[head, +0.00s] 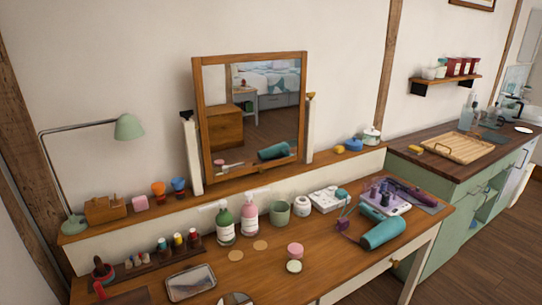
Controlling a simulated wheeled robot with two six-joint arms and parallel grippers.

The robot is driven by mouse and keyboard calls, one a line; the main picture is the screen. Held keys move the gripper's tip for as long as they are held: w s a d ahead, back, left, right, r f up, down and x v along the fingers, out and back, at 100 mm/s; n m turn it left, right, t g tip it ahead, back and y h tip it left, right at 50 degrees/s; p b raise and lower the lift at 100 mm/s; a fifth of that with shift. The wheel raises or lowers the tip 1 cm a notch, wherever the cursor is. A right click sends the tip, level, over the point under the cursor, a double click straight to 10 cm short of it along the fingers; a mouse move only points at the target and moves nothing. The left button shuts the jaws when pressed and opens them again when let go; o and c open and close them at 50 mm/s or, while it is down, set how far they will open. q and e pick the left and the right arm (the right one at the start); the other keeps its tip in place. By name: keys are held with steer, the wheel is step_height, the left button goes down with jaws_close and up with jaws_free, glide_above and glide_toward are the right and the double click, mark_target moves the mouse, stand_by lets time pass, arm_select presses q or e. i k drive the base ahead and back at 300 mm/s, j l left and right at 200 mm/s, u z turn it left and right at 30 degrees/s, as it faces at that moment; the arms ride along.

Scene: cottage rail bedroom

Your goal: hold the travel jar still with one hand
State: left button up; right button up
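Several small containers stand on the wooden dressing table (215,284), and I cannot tell for sure which is the travel jar. A small pink round jar (295,250) stands near the middle of the table. A low cream-topped round piece (293,267), a small jar or a lid, lies just in front of it. A white jar (302,206) stands farther back, beside a green cup (279,212). Neither of my grippers shows in the head view, and nothing holds any of these containers.
A green pump bottle (225,226) and a pink one (250,221) stand behind left. A teal hair dryer (384,233) lies to the right. A metal tray (191,283) lies front left. Two flat tan discs (236,255) lie near the bottles. A mirror (255,115) stands behind.

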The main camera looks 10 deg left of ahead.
mark_target(293, 265)
steer(key=i+l+u, duration=0.2)
steer(key=l+u, duration=0.15)
steer(key=l, duration=0.15)
steer(key=i+l+u, duration=0.2)
steer(key=l+u, duration=0.15)
steer(key=l, duration=0.2)
steer(key=l+u, duration=0.35)
steer(key=l, duration=0.2)
steer(key=i+l+u, duration=0.1)
steer(key=l+u, duration=0.25)
steer(key=l, duration=0.3)
steer(key=k+l+u, duration=0.1)
steer(key=l+u, duration=0.15)
steer(key=l, duration=0.15)
steer(key=k+l+u, duration=0.25)
steer(key=l, duration=0.15)
steer(key=k+l+u, duration=0.1)
steer(key=l+u, duration=0.15)
steer(key=k+l+u, duration=0.25)
steer(key=l, duration=0.2)
